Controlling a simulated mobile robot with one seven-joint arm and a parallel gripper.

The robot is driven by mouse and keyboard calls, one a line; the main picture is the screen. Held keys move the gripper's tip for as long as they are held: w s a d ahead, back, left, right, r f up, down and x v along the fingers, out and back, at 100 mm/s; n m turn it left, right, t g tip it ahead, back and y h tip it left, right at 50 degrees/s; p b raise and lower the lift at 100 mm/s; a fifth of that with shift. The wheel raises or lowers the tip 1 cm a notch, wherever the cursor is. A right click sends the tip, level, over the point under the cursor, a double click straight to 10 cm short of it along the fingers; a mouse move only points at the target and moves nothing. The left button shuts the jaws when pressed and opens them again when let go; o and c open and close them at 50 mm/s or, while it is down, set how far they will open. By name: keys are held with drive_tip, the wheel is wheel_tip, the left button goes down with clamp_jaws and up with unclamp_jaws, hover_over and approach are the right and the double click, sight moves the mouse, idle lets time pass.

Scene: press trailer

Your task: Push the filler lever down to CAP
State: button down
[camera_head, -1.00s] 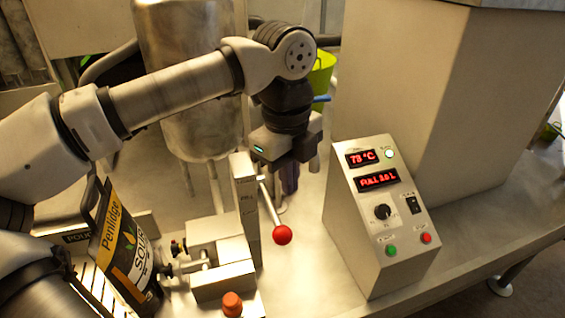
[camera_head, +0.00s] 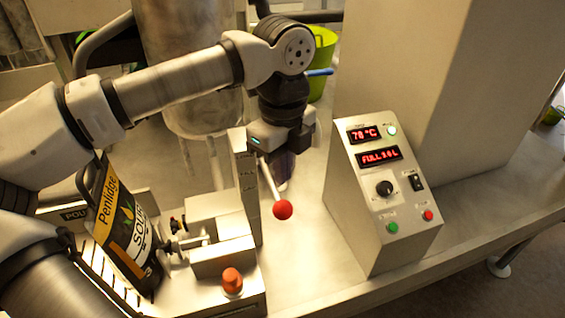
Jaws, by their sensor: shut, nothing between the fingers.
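The filler lever (camera_head: 272,187) is a thin metal rod with a red ball knob (camera_head: 283,210) at its lower end. It slants down to the right from an upright metal post (camera_head: 247,190) with small labels on its face, too small to read here. My gripper (camera_head: 285,172) points down just behind and above the lever, right of the post. Its fingers are shut with nothing between them. I cannot tell whether they touch the rod. The rod's upper end is partly hidden near the gripper.
A soup pouch (camera_head: 130,235) stands left of the filler block (camera_head: 222,250). An orange-red button (camera_head: 232,281) sits in front. A control box (camera_head: 382,195) with red displays stands to the right. A steel tank (camera_head: 185,75) and a green bucket (camera_head: 322,60) are behind.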

sight(283, 202)
drive_tip(key=shift+f+b, duration=1.8)
drive_tip(key=shift+f, duration=2.5)
drive_tip(key=shift+w+a+f+b, duration=0.1)
drive_tip(key=shift+w+f+b, duration=0.15)
drive_tip(key=shift+f+b, duration=0.85)
drive_tip(key=shift+w+a+f+b, duration=0.1)
drive_tip(key=shift+w+f+b, duration=0.15)
drive_tip(key=shift+f+b, duration=0.75)
drive_tip(key=shift+r, duration=0.1)
wheel_tip(283, 202, up, 10)
drive_tip(key=p, duration=0.5)
